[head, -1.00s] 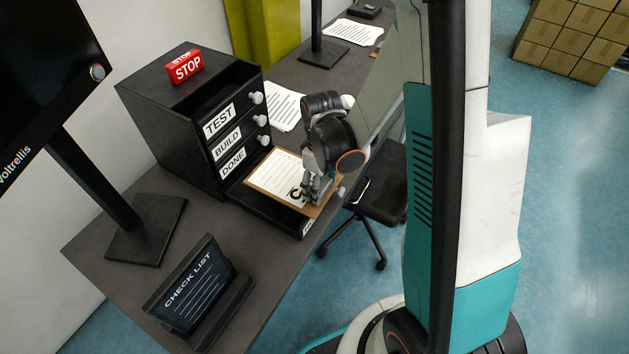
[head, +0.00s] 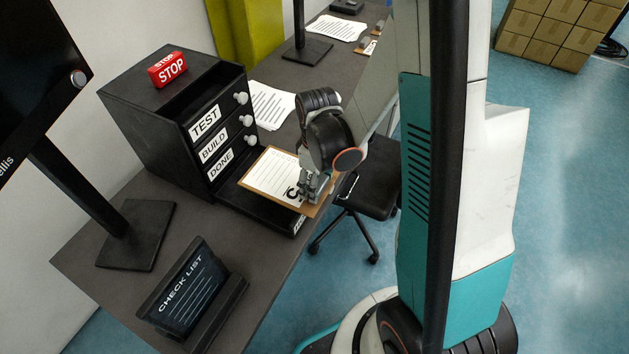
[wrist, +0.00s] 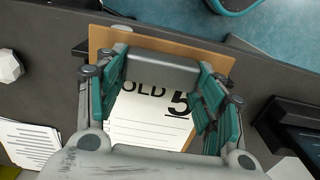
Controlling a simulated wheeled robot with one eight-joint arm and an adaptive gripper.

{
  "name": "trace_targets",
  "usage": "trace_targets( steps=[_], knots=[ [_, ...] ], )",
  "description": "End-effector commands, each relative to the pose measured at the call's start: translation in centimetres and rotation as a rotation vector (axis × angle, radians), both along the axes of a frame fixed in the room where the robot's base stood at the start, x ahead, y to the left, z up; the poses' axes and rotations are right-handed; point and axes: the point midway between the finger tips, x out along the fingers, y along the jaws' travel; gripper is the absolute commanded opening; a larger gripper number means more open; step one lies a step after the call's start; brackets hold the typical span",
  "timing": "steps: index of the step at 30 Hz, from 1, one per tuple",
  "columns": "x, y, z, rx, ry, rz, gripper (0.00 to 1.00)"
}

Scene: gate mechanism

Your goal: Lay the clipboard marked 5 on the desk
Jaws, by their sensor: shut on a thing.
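The clipboard marked 5 (head: 261,183) has a brown board and a white sheet. My gripper (head: 309,196) is shut on its edge nearest the aisle. The clipboard is over the open bottom drawer (head: 250,216) of the black cabinet and overlaps it in the head view; the exact gap is hard to judge. In the wrist view the clipboard (wrist: 215,60) lies between the fingers of my gripper (wrist: 160,90), with "OLD 5" readable and the rest of the word hidden. The dark grey desk (head: 215,235) carries the cabinet.
The cabinet (head: 150,115) has TEST, BUILD and DONE drawers and a red STOP sign (head: 167,69) on top. A CHECK LIST tablet (head: 185,290) and a monitor stand (head: 135,235) are at the near left. Loose papers (head: 270,105) lie beyond the cabinet. A black chair (head: 370,195) stands beside the desk.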

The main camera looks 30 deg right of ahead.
Motion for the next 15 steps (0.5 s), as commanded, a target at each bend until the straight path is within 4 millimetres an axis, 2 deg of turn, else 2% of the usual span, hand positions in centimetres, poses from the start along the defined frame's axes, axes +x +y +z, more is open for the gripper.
trace_targets(
  steps=[15],
  knots=[
    [-1.0, -0.8, 2.7, 0.000, 0.000, -0.001, 0.38]
  ],
)
